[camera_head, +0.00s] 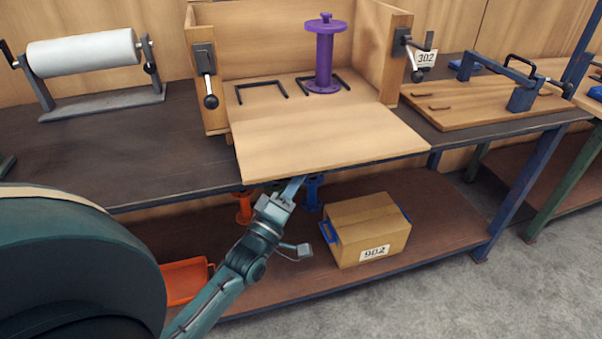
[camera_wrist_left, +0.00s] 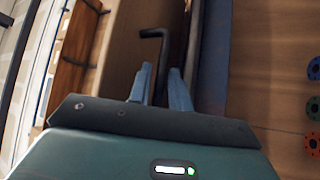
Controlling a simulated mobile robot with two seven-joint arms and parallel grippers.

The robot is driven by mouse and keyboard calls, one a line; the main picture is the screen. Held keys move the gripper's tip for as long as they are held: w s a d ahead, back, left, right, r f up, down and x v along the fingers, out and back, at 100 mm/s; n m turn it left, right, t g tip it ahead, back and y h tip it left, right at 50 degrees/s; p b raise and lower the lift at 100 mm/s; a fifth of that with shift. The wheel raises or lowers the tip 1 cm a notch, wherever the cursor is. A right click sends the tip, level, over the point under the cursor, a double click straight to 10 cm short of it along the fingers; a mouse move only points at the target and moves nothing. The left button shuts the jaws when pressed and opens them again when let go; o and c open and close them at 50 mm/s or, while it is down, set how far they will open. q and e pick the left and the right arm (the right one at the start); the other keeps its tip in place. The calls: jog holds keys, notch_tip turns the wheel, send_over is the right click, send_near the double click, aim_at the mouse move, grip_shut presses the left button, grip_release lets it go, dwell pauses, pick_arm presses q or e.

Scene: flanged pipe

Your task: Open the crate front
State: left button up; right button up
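The wooden crate (camera_head: 215,108) stands on the dark bench, and its front panel (camera_head: 325,145) lies folded down flat toward me, past the bench edge. A purple flanged pipe (camera_head: 325,55) stands upright inside. Black latches with levers sit on the left wall (camera_head: 205,62) and right wall (camera_head: 403,42). My left gripper (camera_head: 293,188) is just below the panel's front edge, its tips partly hidden. In the left wrist view, its two blue fingers (camera_wrist_left: 157,85) are apart, with a black bent bar (camera_wrist_left: 152,34) running between them. My right gripper is not in view.
A carton marked 902 (camera_head: 368,228), a red-orange bin (camera_head: 186,280) and blue and orange flanged pieces sit on the lower shelf. A white roll stand (camera_head: 85,52) is left of the crate. A wooden board with a blue clamp (camera_head: 490,98) is right.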

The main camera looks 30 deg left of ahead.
pick_arm(q)
jog(key=shift+x, duration=0.95)
grip_shut()
